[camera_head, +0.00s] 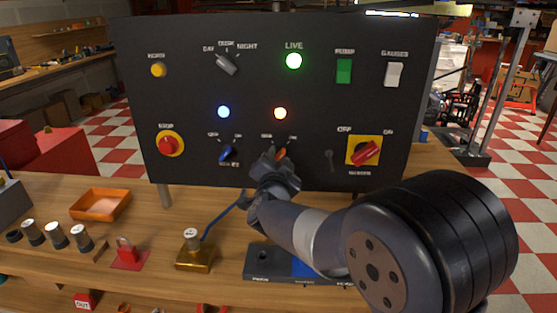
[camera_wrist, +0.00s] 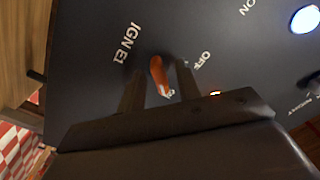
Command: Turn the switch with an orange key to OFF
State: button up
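The orange key (camera_wrist: 156,72) sits in a switch on the dark upright panel, with IGN, OFF and a partly covered ON lettered around it in the wrist view. One end of the key lies beside the ON label. My gripper (camera_wrist: 161,78) is at the panel with one finger on each side of the key. Gaps show between the key and both fingers, so it is open around the key. In the head view the orange key (camera_head: 282,153) shows just right of my gripper (camera_head: 272,160), which hides most of the switch.
A blue key switch (camera_head: 227,153) is to the left, below a blue lamp (camera_head: 223,112). An orange lamp (camera_head: 280,113) glows above my gripper. A keyhole (camera_head: 329,158) and a red rotary switch (camera_head: 366,153) are to the right. A brass padlock-like block (camera_head: 194,255) stands on the bench.

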jog(key=shift+c, duration=0.2)
grip_shut()
jog(key=shift+n+p, duration=0.45)
jog(key=shift+n, duration=0.05)
jog(key=shift+r+n+p, duration=0.15)
jog(key=shift+n+p, duration=0.7)
jog(key=shift+n, duration=0.15)
jog(key=n+p, duration=0.3)
jog(key=n, duration=0.1)
jog(key=shift+n, duration=0.3)
jog(key=n+p, duration=0.2)
jog(key=n, duration=0.2)
jog(key=shift+d+n+p, duration=0.1)
jog(key=shift+n+p, duration=0.95)
jog(key=shift+n, duration=1.05)
